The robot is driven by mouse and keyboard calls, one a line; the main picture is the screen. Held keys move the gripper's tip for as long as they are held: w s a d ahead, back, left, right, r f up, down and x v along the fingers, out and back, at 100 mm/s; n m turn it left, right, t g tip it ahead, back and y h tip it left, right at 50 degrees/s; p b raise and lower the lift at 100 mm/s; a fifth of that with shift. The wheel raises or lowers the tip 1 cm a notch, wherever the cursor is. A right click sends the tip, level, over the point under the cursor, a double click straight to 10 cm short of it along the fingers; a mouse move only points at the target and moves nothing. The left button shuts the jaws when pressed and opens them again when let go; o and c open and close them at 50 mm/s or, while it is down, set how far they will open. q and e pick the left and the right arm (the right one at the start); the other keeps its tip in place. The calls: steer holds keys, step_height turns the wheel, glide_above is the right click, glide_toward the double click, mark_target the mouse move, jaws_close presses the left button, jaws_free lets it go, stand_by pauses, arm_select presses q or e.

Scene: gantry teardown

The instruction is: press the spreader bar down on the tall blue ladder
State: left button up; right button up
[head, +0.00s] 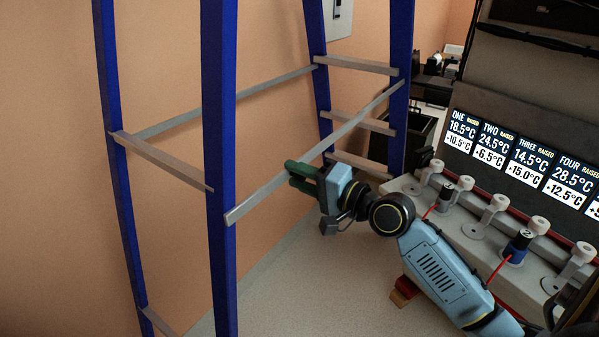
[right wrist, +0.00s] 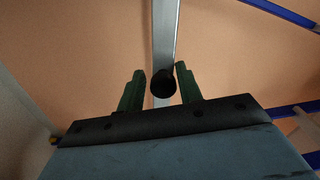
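The tall blue ladder (head: 220,120) stands open at the left and middle of the head view, with grey rungs. A near grey spreader bar (head: 258,197) slopes from the near left leg up to the right leg; a far bar (head: 215,103) runs behind it. My right gripper (head: 291,176) has its green fingers apart at the middle of the near bar. In the right wrist view the bar (right wrist: 164,35) runs up between and beyond the fingertips (right wrist: 160,75). A dark round part sits between the fingers; I cannot tell if they touch the bar. My left gripper is not in view.
A grey bench (head: 470,225) with several white-capped posts and red wires stands at the right, under a temperature display (head: 525,160). An orange wall (head: 60,200) lies behind the ladder. The pale floor (head: 310,270) below the bar is mostly clear.

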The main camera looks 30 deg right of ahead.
steer(key=shift+o, duration=1.1)
steer(key=shift+f, duration=0.15)
steer(key=shift+s, duration=0.1)
steer(key=b+v, duration=0.3)
steer(key=v, duration=1)
steer(key=shift+b, duration=0.4)
steer(key=shift+s+d, duration=0.1)
